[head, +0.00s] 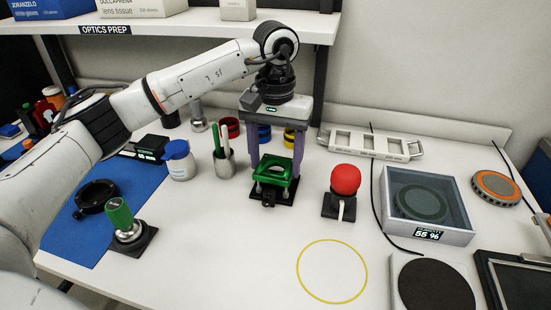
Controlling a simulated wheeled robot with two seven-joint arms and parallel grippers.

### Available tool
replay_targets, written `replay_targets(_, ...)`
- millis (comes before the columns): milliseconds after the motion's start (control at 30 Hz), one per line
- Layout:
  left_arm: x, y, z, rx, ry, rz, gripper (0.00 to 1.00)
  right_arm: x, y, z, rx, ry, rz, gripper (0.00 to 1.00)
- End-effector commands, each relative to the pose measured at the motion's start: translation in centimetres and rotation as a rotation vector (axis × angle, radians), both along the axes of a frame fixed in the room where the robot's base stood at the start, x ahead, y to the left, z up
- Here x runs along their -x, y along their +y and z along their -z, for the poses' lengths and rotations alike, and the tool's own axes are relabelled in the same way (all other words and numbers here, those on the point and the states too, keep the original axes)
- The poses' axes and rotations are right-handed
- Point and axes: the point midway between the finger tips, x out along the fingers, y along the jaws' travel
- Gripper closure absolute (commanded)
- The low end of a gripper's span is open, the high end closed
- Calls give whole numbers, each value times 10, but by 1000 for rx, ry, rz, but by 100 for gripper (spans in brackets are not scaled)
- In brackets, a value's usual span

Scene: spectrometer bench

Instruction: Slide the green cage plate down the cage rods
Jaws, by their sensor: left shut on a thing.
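The green cage plate (289,181) is a square frame with a round opening. It sits low over a black base (288,199), with short pale cage rods (258,187) visible at its front corners. The rear rods are hidden. My left gripper (275,168) comes down from above, its two long purple fingers at the left and right sides of the plate. It is shut on the green cage plate. The exact finger contact is too small to see. My right gripper is not in view.
A cup with green and white sticks (226,165) and a white jar (180,163) stand left of the plate. Red, blue and yellow rings (264,135) are behind. A red-topped device (345,182) stands close right. The table around the yellow circle (332,300) is clear.

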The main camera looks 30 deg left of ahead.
Motion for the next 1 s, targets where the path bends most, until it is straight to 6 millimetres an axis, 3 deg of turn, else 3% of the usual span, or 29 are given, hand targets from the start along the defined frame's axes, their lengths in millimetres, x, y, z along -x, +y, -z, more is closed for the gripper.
replay_targets(1000,0,0,25,0,0,0,67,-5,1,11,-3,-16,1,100)
